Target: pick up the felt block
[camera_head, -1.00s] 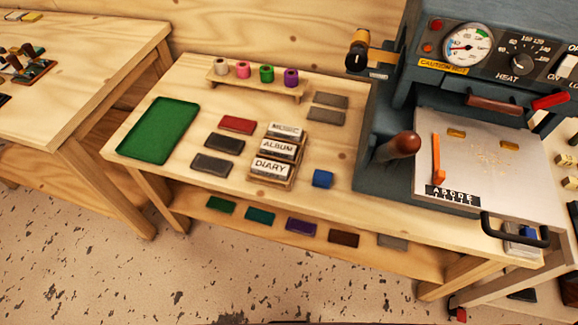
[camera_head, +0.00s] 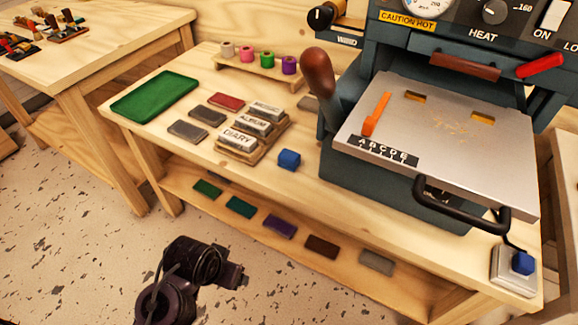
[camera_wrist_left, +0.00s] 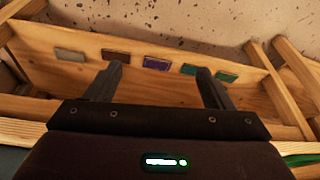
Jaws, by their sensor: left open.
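A small blue block (camera_head: 289,159), which looks like the felt block, sits on the wooden bench just right of the stacked title blocks. A second blue block (camera_head: 523,263) sits on a pale pad at the bench's right front corner. I cannot tell by texture which is felt. My left gripper (camera_head: 228,275) is low in front of the bench, apart from both blocks. In the left wrist view its two fingers (camera_wrist_left: 158,82) are spread with nothing between them, facing the lower shelf. No blue block shows clearly there. My right gripper is not in view.
The lower shelf (camera_head: 330,270) holds several coloured slabs. The press's metal plate (camera_head: 440,140) and black handle (camera_head: 460,207) stand right of the near blue block. A green tray (camera_head: 155,97) lies at left. The bench around the near block's front is clear.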

